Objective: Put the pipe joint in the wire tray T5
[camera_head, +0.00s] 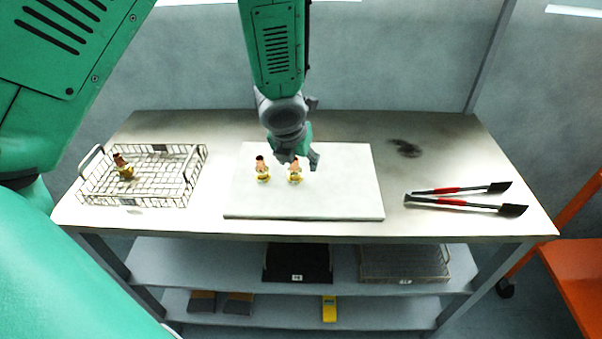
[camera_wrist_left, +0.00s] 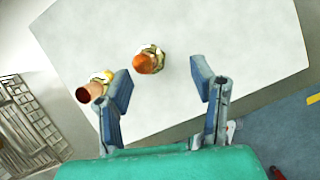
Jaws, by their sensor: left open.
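Two pipe joints with copper-coloured tops and yellowish brass bases stand on a white board: a left one (camera_head: 262,169) and a right one (camera_head: 295,172). A third pipe joint (camera_head: 123,167) stands inside a wire tray (camera_head: 160,204) at the left of the table; its label is too small to read. My left gripper (camera_head: 297,160) is open and empty, over the right joint. In the left wrist view, one joint (camera_wrist_left: 149,61) shows between and beyond the open fingers (camera_wrist_left: 160,82). Another joint (camera_wrist_left: 92,88) is beside the left finger, partly hidden. My right gripper is out of view.
The white board (camera_head: 340,200) lies mid-table. Black-and-red tongs (camera_head: 455,202) lie at the right, near a dark smudge (camera_head: 405,148). On the shelf below are a black tray (camera_head: 297,262) and another wire tray (camera_head: 405,265). An orange frame (camera_head: 575,260) stands at the right.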

